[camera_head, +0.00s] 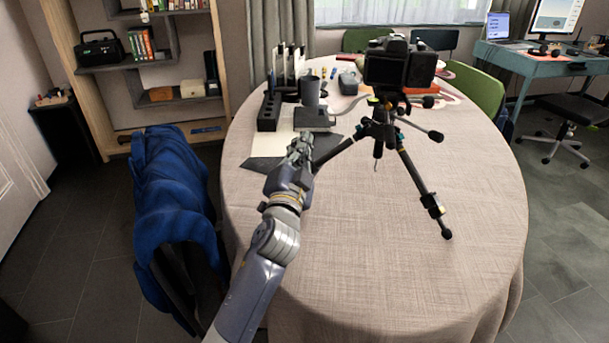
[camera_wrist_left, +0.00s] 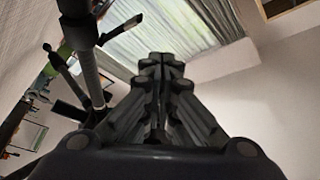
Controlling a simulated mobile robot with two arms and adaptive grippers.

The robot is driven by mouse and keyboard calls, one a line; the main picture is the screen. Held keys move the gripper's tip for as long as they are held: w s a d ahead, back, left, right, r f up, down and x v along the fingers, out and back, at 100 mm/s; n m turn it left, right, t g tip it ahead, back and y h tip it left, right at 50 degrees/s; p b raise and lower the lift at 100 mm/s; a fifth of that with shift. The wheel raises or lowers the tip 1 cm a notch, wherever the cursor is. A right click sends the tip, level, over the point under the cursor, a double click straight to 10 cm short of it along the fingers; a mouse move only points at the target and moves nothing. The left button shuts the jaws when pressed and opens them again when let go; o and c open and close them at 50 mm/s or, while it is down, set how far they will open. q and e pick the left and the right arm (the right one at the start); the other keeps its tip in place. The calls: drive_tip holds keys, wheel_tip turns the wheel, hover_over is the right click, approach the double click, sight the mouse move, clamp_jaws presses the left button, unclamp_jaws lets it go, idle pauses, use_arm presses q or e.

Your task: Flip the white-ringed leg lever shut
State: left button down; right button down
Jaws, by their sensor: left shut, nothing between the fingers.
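A black tripod (camera_head: 388,127) with a camera (camera_head: 399,66) on top stands on the round table (camera_head: 370,260). Its front leg (camera_head: 416,176) slants down to the right and has a dark lever clamp (camera_head: 433,205) low on it. Another leg (camera_head: 336,151) slants down to the left, its lower end partly hidden by my gripper. I cannot make out a white ring on any lever. My left gripper (camera_head: 301,145) is shut and empty beside that left leg. In the left wrist view my shut fingers (camera_wrist_left: 162,72) point up, and dark tripod parts (camera_wrist_left: 90,75) are at the left, apart from them.
A grey mug (camera_head: 310,92), a black holder (camera_head: 268,111) and several small items stand behind my gripper. A chair with a blue jacket (camera_head: 170,185) is left of the table. The table's front is clear.

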use_arm(q)
drive_tip(key=d+v, duration=0.1)
drive_tip(key=v, duration=0.8)
drive_tip(key=shift+s+d, duration=0.35)
drive_tip(key=shift+s, duration=0.05)
use_arm(e)
drive_tip(key=f, duration=0.2)
drive_tip(key=shift+s+d+f, duration=0.2)
drive_tip(key=shift+f, duration=0.1)
use_arm(q)
drive_tip(key=shift+f, duration=0.1)
use_arm(e)
drive_tip(key=shift+s, duration=0.1)
use_arm(q)
drive_tip(key=shift+p, duration=0.35)
use_arm(e)
drive_tip(key=shift+d, duration=0.1)
